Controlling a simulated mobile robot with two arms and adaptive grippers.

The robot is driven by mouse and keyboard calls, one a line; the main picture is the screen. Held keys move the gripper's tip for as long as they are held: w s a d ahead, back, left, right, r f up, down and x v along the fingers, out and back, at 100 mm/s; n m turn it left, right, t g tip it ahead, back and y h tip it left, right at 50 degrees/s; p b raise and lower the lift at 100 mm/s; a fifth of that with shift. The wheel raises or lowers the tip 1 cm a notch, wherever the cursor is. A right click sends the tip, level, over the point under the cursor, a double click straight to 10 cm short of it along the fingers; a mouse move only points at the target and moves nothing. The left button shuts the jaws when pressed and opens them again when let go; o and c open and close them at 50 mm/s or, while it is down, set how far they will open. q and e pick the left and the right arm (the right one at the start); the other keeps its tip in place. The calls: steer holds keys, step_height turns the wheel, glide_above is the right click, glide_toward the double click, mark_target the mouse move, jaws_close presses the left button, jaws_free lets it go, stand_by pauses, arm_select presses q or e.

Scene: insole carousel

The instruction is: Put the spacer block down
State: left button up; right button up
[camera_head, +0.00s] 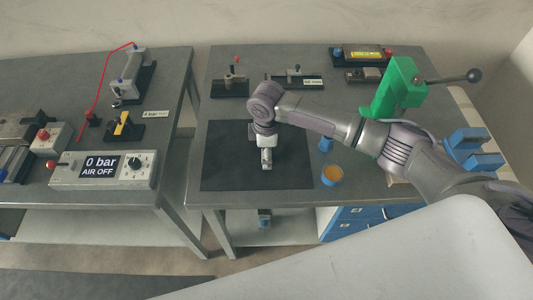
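My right arm reaches in from the right, and its gripper (267,160) hangs low over the black mat (225,170) on the right-hand table. The gripper is small and seen from above, so I cannot tell if its fingers are open or shut. I cannot make out a spacer block for certain; if one is between or under the fingers, the gripper hides it. My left gripper is not in view.
A blue cup with orange contents (331,175) and a small blue piece (325,145) stand right of the mat. A green press (398,88) and fixtures (230,85) stand behind. The left table holds an air control box (105,170). The mat's left part is clear.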

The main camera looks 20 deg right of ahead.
steer(key=c, duration=1.2)
jaws_close()
steer(key=shift+r, duration=0.1)
